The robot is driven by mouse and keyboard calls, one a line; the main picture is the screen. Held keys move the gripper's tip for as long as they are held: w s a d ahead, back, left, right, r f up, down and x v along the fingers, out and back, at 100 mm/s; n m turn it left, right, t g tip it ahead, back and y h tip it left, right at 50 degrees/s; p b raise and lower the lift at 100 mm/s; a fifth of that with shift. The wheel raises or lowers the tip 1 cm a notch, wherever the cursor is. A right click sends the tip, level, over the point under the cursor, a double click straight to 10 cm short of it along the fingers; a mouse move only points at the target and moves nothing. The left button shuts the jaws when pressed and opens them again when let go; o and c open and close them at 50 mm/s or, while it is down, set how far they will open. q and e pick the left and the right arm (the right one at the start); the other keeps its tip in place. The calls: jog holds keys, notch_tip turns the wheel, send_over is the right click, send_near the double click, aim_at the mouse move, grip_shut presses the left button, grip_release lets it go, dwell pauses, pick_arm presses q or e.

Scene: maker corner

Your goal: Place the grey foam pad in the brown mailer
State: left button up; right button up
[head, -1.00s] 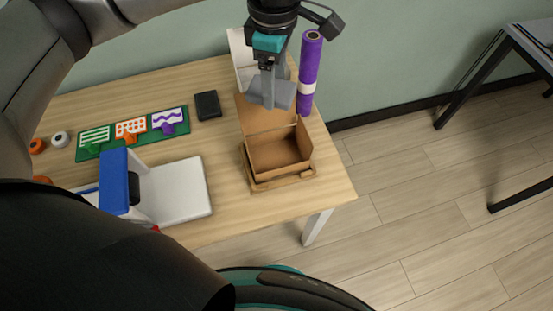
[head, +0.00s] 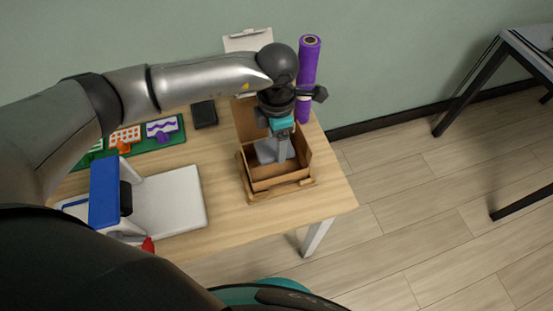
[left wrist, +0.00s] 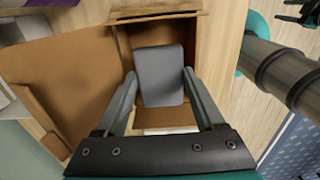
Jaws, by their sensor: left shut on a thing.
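The brown mailer (head: 281,184) is an open cardboard box near the table's right end, its lid raised at the back. My left gripper (head: 279,152) points down into the mailer's opening. It is shut on the grey foam pad (head: 266,151). In the left wrist view the pad (left wrist: 160,74) sits between the two fingers (left wrist: 160,88), within the mailer's walls (left wrist: 122,48). Whether the pad touches the mailer's floor I cannot tell. My right gripper is not in view.
A purple roll (head: 308,68) stands upright behind the mailer. A black box (head: 204,114) and a green board with patterned cards (head: 163,128) lie to the left. A blue-and-white device (head: 105,187) stands at the front left. Bare tabletop (head: 222,165) lies between.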

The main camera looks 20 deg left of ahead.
aim_at(277, 167)
pick_arm(q)
notch_tip(277, 167, down, 8)
jog(key=shift+r+b, duration=0.25)
jog(key=shift+b, duration=0.3)
jog(key=o, duration=1)
jog(key=shift+f, duration=0.1)
notch_tip(277, 167, up, 12)
jog(key=shift+r+p, duration=0.15)
jog(key=shift+p, duration=0.75)
